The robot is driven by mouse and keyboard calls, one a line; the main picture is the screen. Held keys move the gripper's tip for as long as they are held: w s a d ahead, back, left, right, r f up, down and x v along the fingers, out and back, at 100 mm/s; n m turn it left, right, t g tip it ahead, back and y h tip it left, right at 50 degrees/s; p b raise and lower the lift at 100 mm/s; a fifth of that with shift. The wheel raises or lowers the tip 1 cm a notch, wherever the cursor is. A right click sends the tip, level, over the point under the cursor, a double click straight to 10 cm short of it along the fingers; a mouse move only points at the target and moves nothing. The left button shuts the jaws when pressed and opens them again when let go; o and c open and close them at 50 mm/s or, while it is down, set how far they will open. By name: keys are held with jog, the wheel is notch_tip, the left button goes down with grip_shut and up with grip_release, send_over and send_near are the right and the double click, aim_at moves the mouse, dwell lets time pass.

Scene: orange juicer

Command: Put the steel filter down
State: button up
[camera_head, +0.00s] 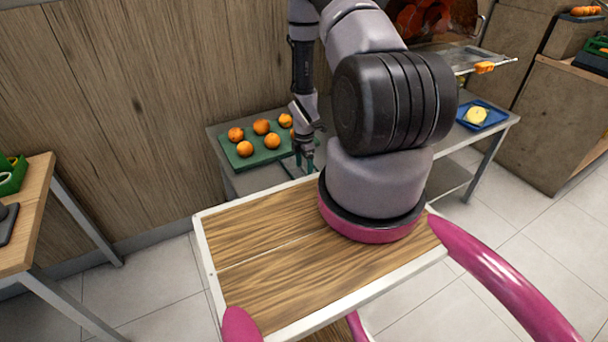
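My gripper (305,158) points down over the metal table (258,180), at the right edge of the green tray (243,163) of oranges. It is small and partly dark in this view, so I cannot tell whether its fingers are apart or hold something. I cannot make out a steel filter at the gripper. A flat metal tray (462,56) juts out from the orange juicer (425,18) at the back, with an orange piece (484,67) at its edge; I cannot tell whether a filter is part of it. My arm hides the middle of the table.
Several oranges (261,127) lie on the green tray. A blue tray (482,116) with a yellow fruit piece (476,114) sits at the table's right end. A wooden-topped table (33,208) stands at left, a brown cabinet (548,120) at right. A wooden wall (110,110) closes the back.

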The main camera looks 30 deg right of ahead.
grip_shut()
jog(key=shift+r, duration=0.15)
notch_tip(320, 180, up, 10)
notch_tip(320, 180, up, 8)
jog(key=m, duration=0.9)
send_over(304, 169)
jog(key=w+a, duration=0.3)
jog(key=a, duration=0.1)
jog(key=w+a+r+m, duration=0.1)
jog(key=a+r+m, duration=0.4)
jog(key=r+m, duration=0.3)
jog(key=shift+a+m, duration=0.4)
jog(key=shift+m, duration=0.3)
jog(key=shift+w, duration=0.1)
